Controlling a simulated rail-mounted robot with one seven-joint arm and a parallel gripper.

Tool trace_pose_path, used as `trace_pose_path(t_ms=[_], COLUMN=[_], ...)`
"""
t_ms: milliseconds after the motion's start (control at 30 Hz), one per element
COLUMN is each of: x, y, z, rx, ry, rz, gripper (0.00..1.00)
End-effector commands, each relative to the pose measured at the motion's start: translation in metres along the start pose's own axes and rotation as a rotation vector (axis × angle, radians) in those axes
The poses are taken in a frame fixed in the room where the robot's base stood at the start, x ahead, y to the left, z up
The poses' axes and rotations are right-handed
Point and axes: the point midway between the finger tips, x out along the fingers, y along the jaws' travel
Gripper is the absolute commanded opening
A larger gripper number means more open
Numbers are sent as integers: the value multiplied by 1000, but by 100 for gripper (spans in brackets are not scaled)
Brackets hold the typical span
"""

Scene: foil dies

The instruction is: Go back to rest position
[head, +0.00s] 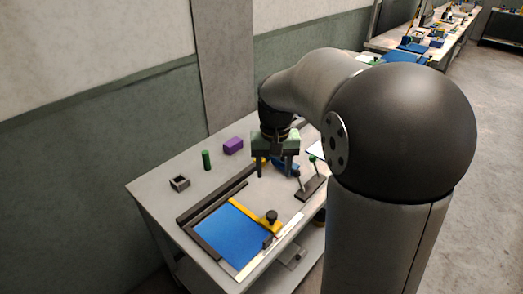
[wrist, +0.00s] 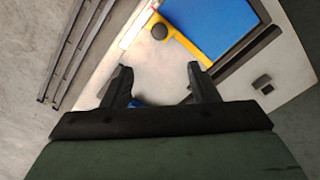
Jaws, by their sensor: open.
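My gripper (head: 274,168) hangs above the back right part of the white table (head: 165,178), fingers pointing down. In the wrist view, my gripper (wrist: 161,85) is open, with nothing between its two dark fingers. A blue sheet (head: 234,238) lies in a dark frame at the front of the table, with a yellow bar (head: 254,217) along its right edge. A dark round knob (head: 271,216) stands on the bar. The sheet (wrist: 208,24) and bar (wrist: 182,32) also show in the wrist view, ahead of the fingers.
A purple block (head: 233,146), a green cylinder (head: 206,160) and a small grey hollow block (head: 180,183) stand along the back left. A dark stand with upright pegs (head: 311,187) and a blue item (head: 285,165) lie near my gripper. A wall is behind the table.

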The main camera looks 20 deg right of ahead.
Motion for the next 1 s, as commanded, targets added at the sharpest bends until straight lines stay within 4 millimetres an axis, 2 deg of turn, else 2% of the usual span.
trace_pose_path(t_ms=[133,233,367,400,500,600,733,1000], x=[0,-2,3,7,19,32,41,42], y=[0,-2,-4,-4,-2,0,2,2], z=[5,30,92,112,155,187,206,208], rx=[-5,-32,-100,-123,-174,-212,-235,-238], ry=[2,10,32,38,54,65,72,71], rz=[-1,-6,-14,-15,-15,-13,-11,-11], gripper=[54,54,54,54,54,54,54,54])
